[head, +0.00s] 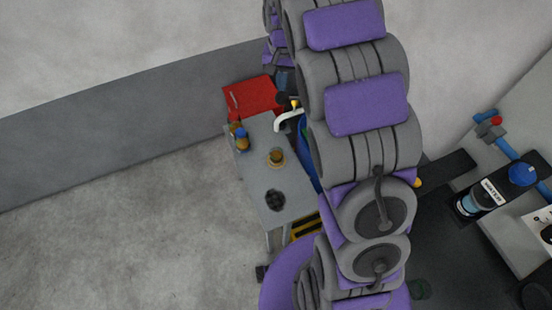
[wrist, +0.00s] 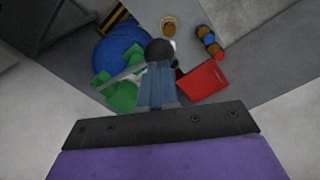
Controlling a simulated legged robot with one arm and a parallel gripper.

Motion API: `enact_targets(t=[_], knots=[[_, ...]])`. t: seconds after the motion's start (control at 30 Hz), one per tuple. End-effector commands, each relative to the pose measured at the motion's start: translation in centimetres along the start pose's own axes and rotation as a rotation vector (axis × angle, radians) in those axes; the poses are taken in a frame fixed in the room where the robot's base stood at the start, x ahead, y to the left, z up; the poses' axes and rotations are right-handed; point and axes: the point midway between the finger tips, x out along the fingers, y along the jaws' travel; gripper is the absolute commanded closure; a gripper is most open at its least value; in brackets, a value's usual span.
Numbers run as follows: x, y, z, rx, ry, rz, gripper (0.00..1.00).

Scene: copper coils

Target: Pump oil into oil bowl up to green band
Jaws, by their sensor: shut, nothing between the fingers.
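The oil bowl (head: 276,158), small and amber-brown, stands on the grey cart top. It also shows at the top of the wrist view (wrist: 169,27). Its oil level and any green band are too small to make out. A white curved spout (head: 288,120) reaches over the cart from a blue drum (head: 308,152), which is mostly hidden behind my arm. In the wrist view the blue drum (wrist: 110,50) is left of my gripper (wrist: 158,72). My gripper is shut and empty. Just beyond its tips is a dark round knob (wrist: 159,49); I cannot tell if they touch.
A red box (head: 254,96) is at the cart's far end, near small bottles (head: 241,140). Green parts (wrist: 122,95) lie beside the drum. A bench at right carries a labelled container (head: 482,198) and blue pipes. The floor left of the cart is clear.

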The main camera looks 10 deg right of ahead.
Motion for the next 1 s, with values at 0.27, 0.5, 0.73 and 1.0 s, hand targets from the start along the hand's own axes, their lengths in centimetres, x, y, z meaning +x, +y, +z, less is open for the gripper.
enact_targets(t=[0.27, 0.5, 0.73, 1.0], knots=[[0.0, 0.0, 0.0, 0.000, 0.000, 0.000, 1.00], [0.0, 0.0, 0.0, 0.000, 0.000, 0.000, 1.00], [0.6, 0.0, 0.0, 0.000, -0.001, 0.000, 1.00], [1.9, 0.0, 0.0, 0.000, 0.001, 0.000, 1.00]])
